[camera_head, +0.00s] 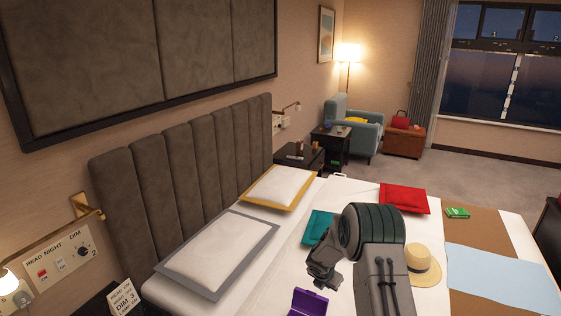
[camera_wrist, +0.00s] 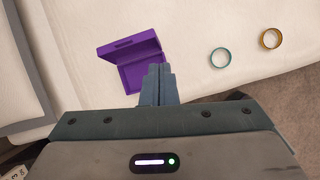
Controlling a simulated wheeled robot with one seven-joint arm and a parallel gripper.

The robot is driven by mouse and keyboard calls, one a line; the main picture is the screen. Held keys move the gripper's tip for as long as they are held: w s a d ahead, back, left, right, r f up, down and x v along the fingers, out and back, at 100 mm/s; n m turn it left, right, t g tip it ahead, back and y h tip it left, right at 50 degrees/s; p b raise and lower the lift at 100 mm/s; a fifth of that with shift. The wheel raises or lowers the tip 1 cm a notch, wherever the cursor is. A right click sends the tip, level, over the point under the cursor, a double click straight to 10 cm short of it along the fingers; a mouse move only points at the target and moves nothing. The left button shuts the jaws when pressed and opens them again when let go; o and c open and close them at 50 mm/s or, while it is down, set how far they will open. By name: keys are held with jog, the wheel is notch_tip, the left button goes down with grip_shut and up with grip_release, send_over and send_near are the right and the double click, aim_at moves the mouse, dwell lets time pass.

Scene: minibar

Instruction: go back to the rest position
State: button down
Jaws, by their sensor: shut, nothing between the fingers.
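My gripper (camera_wrist: 158,72) is shut and empty in the wrist view, its fingertips together over the white bed, just in front of an open purple box (camera_wrist: 133,62). The box has its lid up, and it looks empty as far as it shows. In the head view my arm hangs over the bed and my gripper (camera_head: 322,280) is only partly seen, with its fingers not clear. The purple box (camera_head: 308,302) lies below it at the lower edge of that view.
A teal ring (camera_wrist: 220,57) and a gold ring (camera_wrist: 271,38) lie on the bed, right of the box. A straw hat (camera_head: 422,265), red cushion (camera_head: 404,198), teal cushion (camera_head: 318,228) and green packet (camera_head: 457,212) lie around my arm. The headboard (camera_head: 190,175) stands left.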

jog(key=s+d+r+m+b, duration=0.1)
jog(key=s+d+r+m, duration=0.1)
jog(key=s+r+m, duration=0.75)
jog(key=s+d+r+m+b, duration=0.15)
jog(key=s+r+m, duration=0.4)
jog(key=r, duration=0.75)
jog(key=s+a+r+m+y+b, duration=0.1)
jog(key=s+m, duration=0.5)
jog(key=s, duration=0.6)
jog(key=s+a+r+m+y+b, duration=0.1)
jog(key=s+a+r+m+b, duration=0.1)
jog(key=s+m, duration=0.5)
jog(key=s+a+r, duration=0.1)
jog(key=s, duration=0.4)
jog(key=shift+s+a+r+y, duration=0.15)
jog(key=shift+s+a+y, duration=0.05)
jog(key=shift+y, duration=0.1)
